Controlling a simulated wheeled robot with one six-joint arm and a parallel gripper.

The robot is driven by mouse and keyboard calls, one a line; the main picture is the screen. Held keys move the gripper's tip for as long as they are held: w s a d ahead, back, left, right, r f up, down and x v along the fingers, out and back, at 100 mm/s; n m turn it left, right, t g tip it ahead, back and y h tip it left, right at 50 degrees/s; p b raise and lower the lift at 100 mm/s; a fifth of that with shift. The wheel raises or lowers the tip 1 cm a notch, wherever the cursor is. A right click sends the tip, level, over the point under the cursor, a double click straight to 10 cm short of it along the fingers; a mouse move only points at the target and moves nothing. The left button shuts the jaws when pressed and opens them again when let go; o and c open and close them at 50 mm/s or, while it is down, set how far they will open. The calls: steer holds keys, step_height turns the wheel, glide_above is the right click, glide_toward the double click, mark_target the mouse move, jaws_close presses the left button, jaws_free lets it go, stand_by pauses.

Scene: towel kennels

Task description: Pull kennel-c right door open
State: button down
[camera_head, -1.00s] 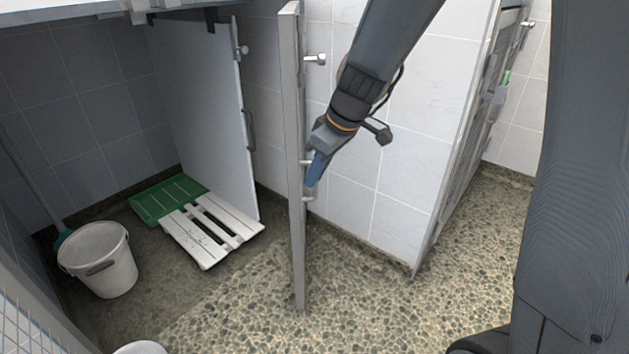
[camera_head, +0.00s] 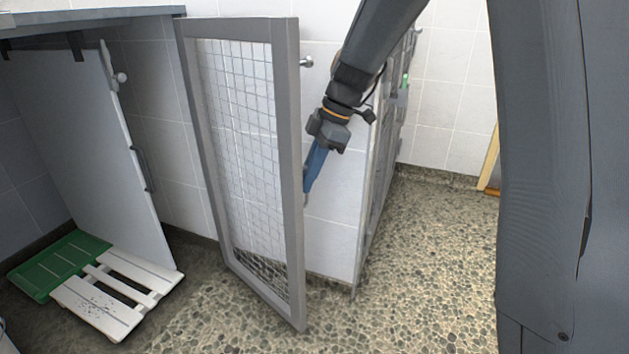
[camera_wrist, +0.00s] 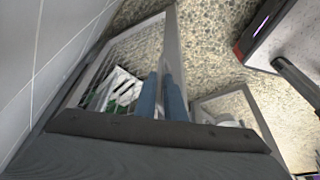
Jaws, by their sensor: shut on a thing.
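A tall mesh door in a grey frame (camera_head: 290,130) stands swung out from the kennel, its wire face turned toward the head camera. No label shows on it. My gripper (camera_head: 306,192) is at the free right edge of this door, about mid-height or lower. Its blue fingers are shut on the door's handle, which the fingers and frame edge mostly hide. In the wrist view, the two blue fingers (camera_wrist: 161,96) lie along the door's frame edge (camera_wrist: 172,45), with the mesh to their left.
A white panel (camera_head: 85,150) with a knob and handle stands at left. A green and white slatted board (camera_head: 110,295) lies on the kennel floor. Another kennel front (camera_head: 375,180) stands behind my gripper. The pebbled floor (camera_head: 420,290) is clear at front right.

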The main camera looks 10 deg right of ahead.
steer(key=shift+w+r, duration=0.2)
steer(key=shift+w, duration=0.15)
steer(key=c, duration=1.9)
jaws_free()
steer(key=shift+o, duration=0.2)
steer(key=shift+d+f, duration=0.1)
steer(key=shift+d, duration=0.05)
steer(key=p+v, duration=0.3)
steer(key=v, duration=0.4)
steer(key=shift+d+r, duration=0.2)
steer(key=shift+r, duration=0.15)
